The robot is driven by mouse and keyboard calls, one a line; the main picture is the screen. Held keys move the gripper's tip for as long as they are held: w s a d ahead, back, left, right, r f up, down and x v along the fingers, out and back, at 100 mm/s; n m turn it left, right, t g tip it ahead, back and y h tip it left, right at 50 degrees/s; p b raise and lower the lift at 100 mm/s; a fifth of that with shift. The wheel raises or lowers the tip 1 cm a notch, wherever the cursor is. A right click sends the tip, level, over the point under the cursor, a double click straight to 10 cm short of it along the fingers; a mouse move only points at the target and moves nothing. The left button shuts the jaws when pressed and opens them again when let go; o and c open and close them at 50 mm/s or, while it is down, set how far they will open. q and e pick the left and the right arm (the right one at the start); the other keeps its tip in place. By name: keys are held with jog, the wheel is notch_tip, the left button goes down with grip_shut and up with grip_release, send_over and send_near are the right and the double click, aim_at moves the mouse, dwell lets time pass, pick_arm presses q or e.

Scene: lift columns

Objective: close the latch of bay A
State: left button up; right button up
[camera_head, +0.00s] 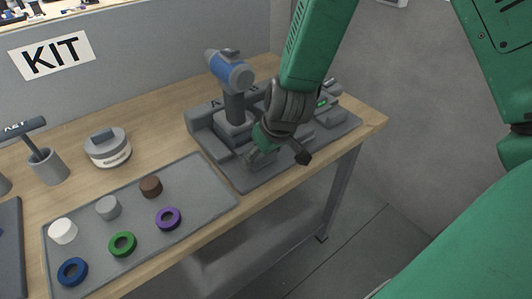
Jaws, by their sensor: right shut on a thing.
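The grey fixture (198,133) stands at the right end of the wooden table, with a letter A at its back left. A blue and grey drill-like tool (232,72) stands upright in bay A. My right gripper (262,150) reaches down at the front right of that bay, its green fingers shut on a small grey part, which seems to be the latch of bay A (262,161). The fingers hide most of it, so its position is unclear. A second bay with a small green mark (322,102) lies behind my gripper, partly hidden. My left gripper is out of view.
A grey mat (203,190) left of the fixture holds several coloured rings and pucks. A round container (108,148) and a grey cup (48,168) with a T-handled tool stand behind it. A wall with a KIT sign (52,56) closes the back. Table edge runs close in front.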

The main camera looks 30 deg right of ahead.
jog(key=shift+w, duration=0.15)
jog(key=o, duration=1.7)
jog(key=shift+w+f, duration=0.15)
jog(key=shift+r, duration=0.25)
jog(key=v, duration=1.1)
jog(key=shift+r, duration=0.15)
